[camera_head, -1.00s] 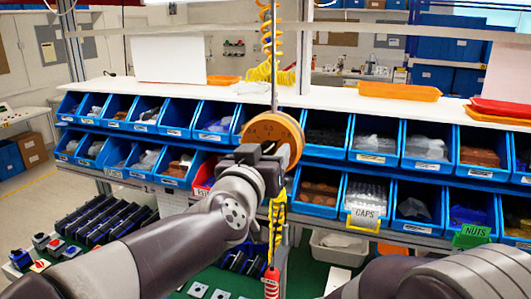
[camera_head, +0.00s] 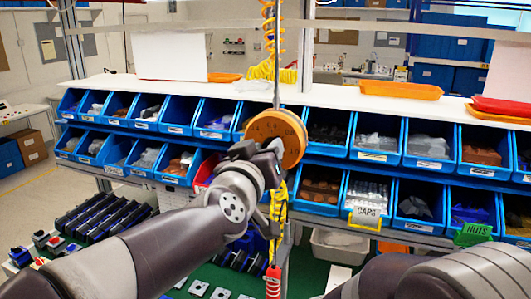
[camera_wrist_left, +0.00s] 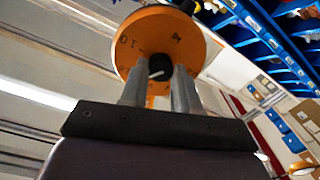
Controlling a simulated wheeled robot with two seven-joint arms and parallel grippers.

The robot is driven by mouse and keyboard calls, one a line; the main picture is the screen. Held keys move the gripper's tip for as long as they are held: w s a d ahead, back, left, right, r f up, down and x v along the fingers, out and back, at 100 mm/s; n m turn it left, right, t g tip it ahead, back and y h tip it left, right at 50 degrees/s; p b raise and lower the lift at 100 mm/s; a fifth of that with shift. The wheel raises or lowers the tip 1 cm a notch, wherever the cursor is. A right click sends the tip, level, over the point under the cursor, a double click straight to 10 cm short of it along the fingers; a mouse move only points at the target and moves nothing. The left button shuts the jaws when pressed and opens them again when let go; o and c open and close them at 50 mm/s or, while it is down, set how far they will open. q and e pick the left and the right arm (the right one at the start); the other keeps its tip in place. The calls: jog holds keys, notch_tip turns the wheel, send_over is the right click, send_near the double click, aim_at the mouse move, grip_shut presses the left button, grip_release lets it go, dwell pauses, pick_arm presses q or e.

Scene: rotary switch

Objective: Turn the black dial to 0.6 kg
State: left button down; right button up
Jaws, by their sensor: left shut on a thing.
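The orange round body (camera_head: 275,138) hangs from a thin vertical rod in the head view. In the left wrist view, its orange face (camera_wrist_left: 172,32) carries dark markings around a black dial (camera_wrist_left: 159,64); most are too small or blurred to read. The dial bears a short white line, and I cannot tell which value it points at. My left gripper (camera_head: 264,150) is at the front of the orange body. In the wrist view, its two fingers (camera_wrist_left: 158,78) are shut on the dial, one on each side. My right gripper is out of view.
Two rows of blue bins (camera_head: 374,135) stand behind the orange body, below a white shelf (camera_head: 330,101). A coiled yellow hose (camera_head: 270,50) hangs near the rod. A red-ended yellow cable (camera_head: 273,275) hangs below. My right arm fills the lower right.

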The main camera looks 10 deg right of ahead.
pick_arm(q)
jog(key=shift+n+b, duration=0.5)
jog(key=shift+n, duration=2.9)
jog(key=c, duration=0.8)
grip_release()
jog(key=v, duration=1.2)
jog(key=shift+s+a, duration=0.2)
jog(key=shift+a, duration=0.05)
